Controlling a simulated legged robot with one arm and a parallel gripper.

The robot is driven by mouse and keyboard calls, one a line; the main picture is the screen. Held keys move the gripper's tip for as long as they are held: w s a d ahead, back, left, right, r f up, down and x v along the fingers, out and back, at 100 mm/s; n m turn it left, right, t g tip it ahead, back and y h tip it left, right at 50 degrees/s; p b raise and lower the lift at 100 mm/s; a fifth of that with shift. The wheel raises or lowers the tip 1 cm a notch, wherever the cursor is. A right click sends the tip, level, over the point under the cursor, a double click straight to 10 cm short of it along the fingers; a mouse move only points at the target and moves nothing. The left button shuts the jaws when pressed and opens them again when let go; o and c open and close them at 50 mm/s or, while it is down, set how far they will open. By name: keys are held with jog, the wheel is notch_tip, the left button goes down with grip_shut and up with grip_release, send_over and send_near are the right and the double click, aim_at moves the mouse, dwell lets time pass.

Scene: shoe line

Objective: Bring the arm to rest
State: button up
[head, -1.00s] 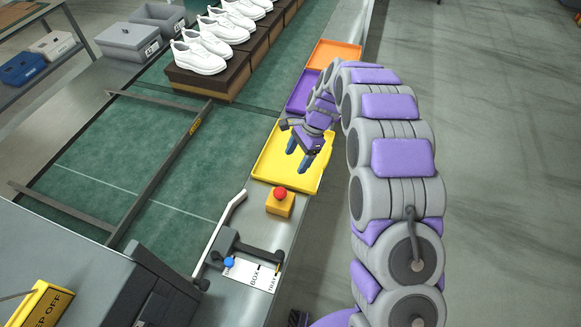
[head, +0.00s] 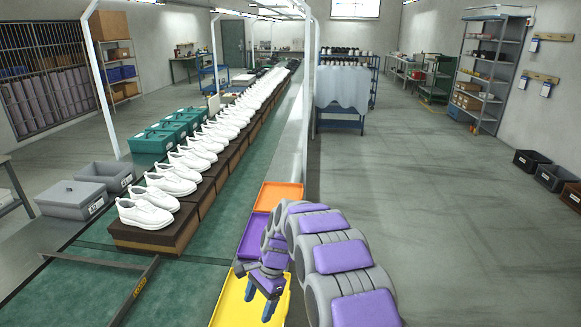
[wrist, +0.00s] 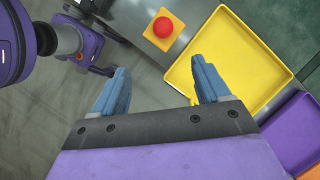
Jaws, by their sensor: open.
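My gripper (head: 260,303) is at the lower middle of the head view, with its two blue fingers apart and pointing down. It is over the yellow tray (head: 228,305), at a height I cannot tell exactly. My purple and grey arm curves in from the lower right. In the wrist view my gripper (wrist: 160,88) has nothing between its fingers. The yellow tray (wrist: 245,55) lies beyond the right finger there and looks empty.
A purple tray (head: 253,238) and an orange tray (head: 282,196) adjoin the yellow one. White shoes (head: 145,214) stand on brown blocks along the green belt (head: 185,268). A red button on a yellow box (wrist: 163,27) is near the fingers. Open floor (head: 430,200) lies right.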

jog(key=s+d+r+n+h, duration=0.2)
jog(key=s+d+r+n, duration=0.3)
jog(key=s+d+r, duration=1)
jog(key=s+d+n, duration=0.2)
jog(key=s+d, duration=0.2)
jog(key=s, duration=0.7)
jog(key=s+d+n+t+h, duration=0.1)
jog(key=s+d, duration=0.4)
jog(key=s, duration=0.7)
jog(key=shift+d+f+n+b, duration=0.3)
jog(key=shift+f+n+b, duration=0.15)
jog(key=shift+n, duration=0.35)
